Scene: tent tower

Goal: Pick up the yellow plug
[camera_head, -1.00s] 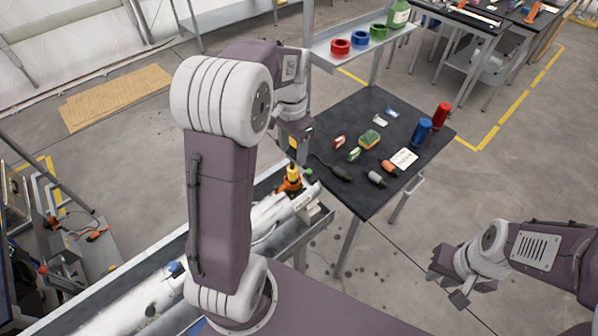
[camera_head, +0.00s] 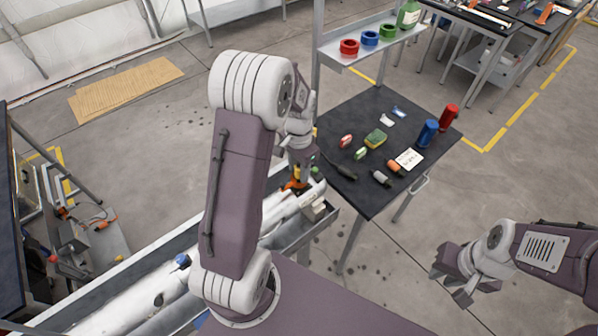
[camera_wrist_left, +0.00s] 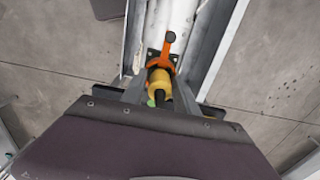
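The yellow plug (camera_wrist_left: 159,79) sits at an orange fitting (camera_wrist_left: 164,57) on the white pipe (camera_wrist_left: 172,18) in the left wrist view. My left gripper (camera_wrist_left: 160,92) is over it, with a grey finger on either side of the plug and apparently a small gap. In the head view my left gripper (camera_head: 301,167) is low over the orange fitting (camera_head: 297,184) and hides most of the plug. My right gripper (camera_head: 452,279) is at the lower right, its fingers apart and empty, away from the plug.
The pipe lies in a long grey trough (camera_head: 325,221). A black table (camera_head: 370,205) close by on the right holds a sponge (camera_head: 376,138), a blue can (camera_head: 428,133), a red can (camera_head: 449,117) and small items. A shelf (camera_head: 340,58) with coloured rings stands behind.

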